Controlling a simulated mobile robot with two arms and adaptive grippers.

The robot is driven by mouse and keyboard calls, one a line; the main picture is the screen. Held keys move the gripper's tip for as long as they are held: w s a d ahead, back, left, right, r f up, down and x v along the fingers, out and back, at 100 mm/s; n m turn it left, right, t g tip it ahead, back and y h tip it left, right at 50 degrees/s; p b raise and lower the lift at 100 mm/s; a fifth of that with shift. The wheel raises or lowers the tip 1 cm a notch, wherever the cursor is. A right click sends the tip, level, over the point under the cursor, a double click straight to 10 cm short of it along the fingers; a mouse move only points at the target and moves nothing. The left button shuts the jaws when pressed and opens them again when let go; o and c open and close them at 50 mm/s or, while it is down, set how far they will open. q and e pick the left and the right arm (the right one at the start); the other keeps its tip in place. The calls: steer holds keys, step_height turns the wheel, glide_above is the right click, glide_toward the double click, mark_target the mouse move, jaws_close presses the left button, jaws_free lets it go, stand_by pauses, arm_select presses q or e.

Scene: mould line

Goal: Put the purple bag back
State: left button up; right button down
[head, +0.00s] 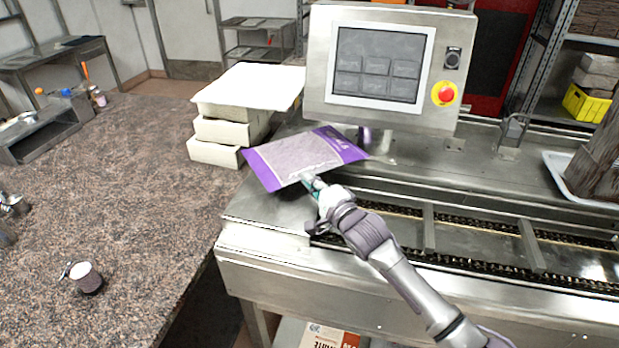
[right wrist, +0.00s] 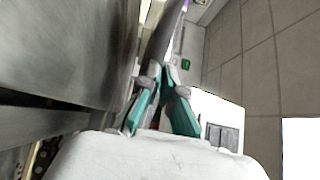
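The purple bag (head: 298,157) is flat, with a grey-white middle and purple ends. In the head view it is in front of the screen panel, over the near left end of the steel machine. My right gripper (head: 311,183) is at the bag's near edge and appears shut on it. In the right wrist view the teal fingers (right wrist: 163,108) converge on the bag's thin edge (right wrist: 163,40), seen edge-on. Whether the bag touches the machine top is unclear. My left gripper does not show.
White blocks (head: 228,131) are stacked left of the bag under a pale sheet (head: 250,86). The control panel (head: 318,108) has a red button (head: 446,94). A chain conveyor (head: 480,225) runs right. The speckled counter (head: 130,190) is largely clear, with a small dark cup (head: 88,280).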

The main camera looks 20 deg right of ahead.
steer(key=shift+f, duration=0.2)
steer(key=shift+f, duration=0.2)
steer(key=c, duration=1.3)
jaws_free()
